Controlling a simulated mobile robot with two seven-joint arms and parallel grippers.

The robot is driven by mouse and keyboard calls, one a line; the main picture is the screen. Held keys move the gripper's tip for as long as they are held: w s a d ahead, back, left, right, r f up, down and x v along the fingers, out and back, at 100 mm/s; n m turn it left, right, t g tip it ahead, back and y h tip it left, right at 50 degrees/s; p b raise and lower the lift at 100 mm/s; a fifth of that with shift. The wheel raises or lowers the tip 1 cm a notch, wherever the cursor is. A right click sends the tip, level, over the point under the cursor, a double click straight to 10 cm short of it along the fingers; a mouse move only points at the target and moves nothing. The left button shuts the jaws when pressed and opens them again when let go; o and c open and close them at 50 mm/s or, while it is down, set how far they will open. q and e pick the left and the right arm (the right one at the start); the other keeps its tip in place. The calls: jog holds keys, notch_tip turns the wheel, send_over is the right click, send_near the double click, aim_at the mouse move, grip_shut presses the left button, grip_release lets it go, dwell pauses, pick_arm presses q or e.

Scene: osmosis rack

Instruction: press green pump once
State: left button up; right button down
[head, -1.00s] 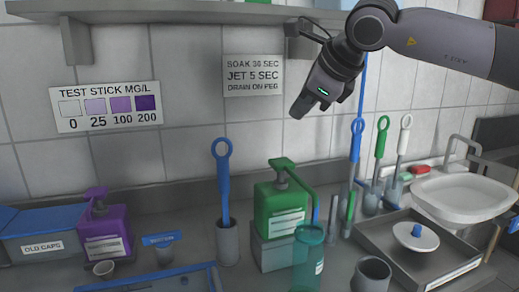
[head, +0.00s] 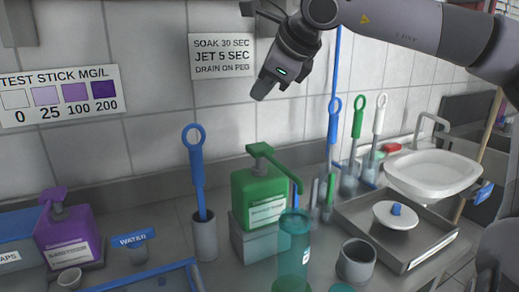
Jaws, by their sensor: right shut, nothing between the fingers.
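The green pump bottle (head: 258,196) stands upright on a grey block, with its green pump head (head: 261,150) on top and a long spout reaching to the right. A teal see-through cylinder (head: 294,250) stands in front of it, near the spout's end. My right gripper (head: 262,92) is shut and empty. It shows above the pump head, apart from it, in front of the wall tiles. My left gripper is not in view.
A purple pump bottle (head: 68,232) stands at the left. A blue ring-handled tool (head: 197,170) stands in a grey holder left of the green bottle. A grey cup (head: 356,262), a metal tray (head: 420,248) and a white basin (head: 434,174) are at the right.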

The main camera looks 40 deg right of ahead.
aim_at(257, 145)
notch_tip(257, 145, down, 8)
jog(key=b, duration=0.6)
jog(key=shift+r, duration=0.15)
dwell(1.2)
dwell(0.3)
jog(key=shift+f+b, duration=0.45)
jog(key=shift+f, duration=0.05)
jog(key=shift+f+b, duration=0.9)
jog(key=shift+f, duration=0.2)
dwell(0.9)
jog(key=shift+r, duration=0.15)
jog(key=shift+r+p, duration=1.1)
jog(key=shift+r, duration=0.2)
jog(key=shift+r, duration=0.1)
